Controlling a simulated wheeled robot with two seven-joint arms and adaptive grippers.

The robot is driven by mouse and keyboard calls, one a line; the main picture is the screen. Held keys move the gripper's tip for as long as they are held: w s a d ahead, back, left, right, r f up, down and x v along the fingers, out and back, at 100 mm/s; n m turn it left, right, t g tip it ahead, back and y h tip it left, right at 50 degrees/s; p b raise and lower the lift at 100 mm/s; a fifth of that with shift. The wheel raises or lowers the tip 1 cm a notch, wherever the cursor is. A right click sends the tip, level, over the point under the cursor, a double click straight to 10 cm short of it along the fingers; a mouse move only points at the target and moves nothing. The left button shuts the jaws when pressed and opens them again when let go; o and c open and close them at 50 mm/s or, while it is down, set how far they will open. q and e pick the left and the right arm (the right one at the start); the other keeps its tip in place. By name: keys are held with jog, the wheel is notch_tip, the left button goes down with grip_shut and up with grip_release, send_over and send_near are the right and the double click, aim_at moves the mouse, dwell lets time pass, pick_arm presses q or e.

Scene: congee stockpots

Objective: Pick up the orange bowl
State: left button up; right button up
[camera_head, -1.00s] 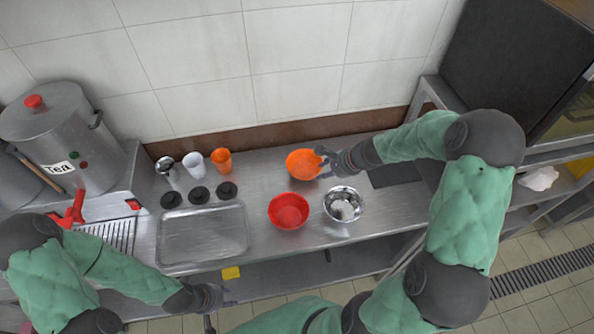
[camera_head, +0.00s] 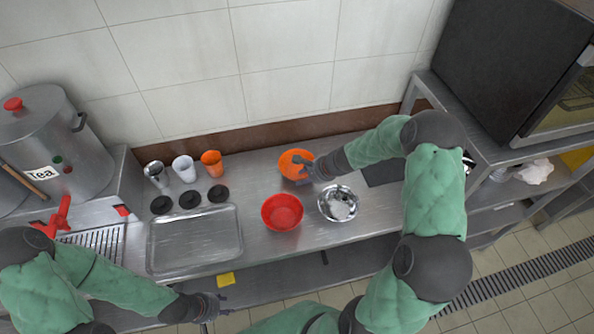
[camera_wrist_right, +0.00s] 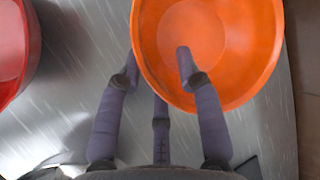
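The orange bowl (camera_head: 291,160) stands on the steel counter near the back wall, behind the red bowl. In the right wrist view the orange bowl (camera_wrist_right: 250,50) fills the upper middle and right. My right gripper (camera_head: 310,168) is at the bowl's right front side. In the wrist view my right gripper (camera_wrist_right: 158,62) is open, with one finger inside the bowl and the other just outside its rim. The rim lies between them; contact is not clear. My left gripper (camera_head: 220,303) looks open and empty, low in front of the counter.
An empty metal tray (camera_head: 160,262), cups including an orange cup (camera_head: 211,163), and black discs (camera_head: 218,193) lie to the left. A tea urn (camera_head: 85,130) stands far left.

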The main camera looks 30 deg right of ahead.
grip_shut()
dwell(0.4)
